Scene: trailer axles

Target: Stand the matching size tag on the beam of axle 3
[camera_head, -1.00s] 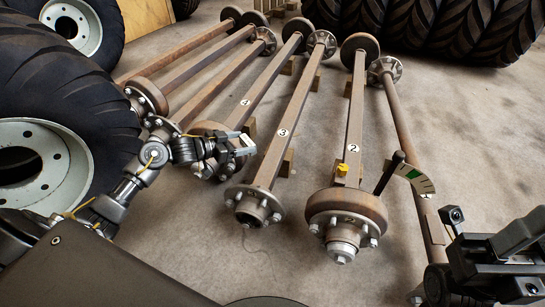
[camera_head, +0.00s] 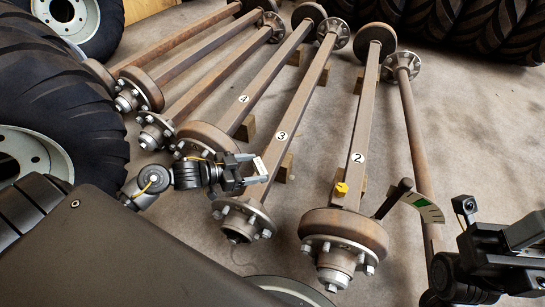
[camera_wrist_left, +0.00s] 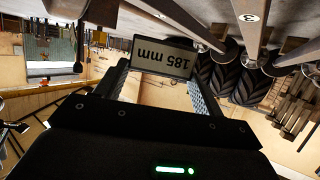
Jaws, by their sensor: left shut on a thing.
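Axle 3's beam (camera_head: 302,100) runs away from me in the middle of the head view, with a white disc marked 3 (camera_head: 282,135) on it. My left gripper (camera_head: 257,170) is shut on a size tag (camera_head: 261,166), close beside the near end of that beam, on its left in the picture. The wrist view shows the tag (camera_wrist_left: 162,57) between the fingers, reading "185 mm" upside down. Axle 3's disc shows there too (camera_wrist_left: 248,17). I cannot tell whether tag and beam touch. My right gripper (camera_head: 520,240) is at the lower right; its jaws are unclear.
Axle 4 (camera_head: 265,80) lies to the left. Big tyres (camera_head: 55,110) stand at the left.

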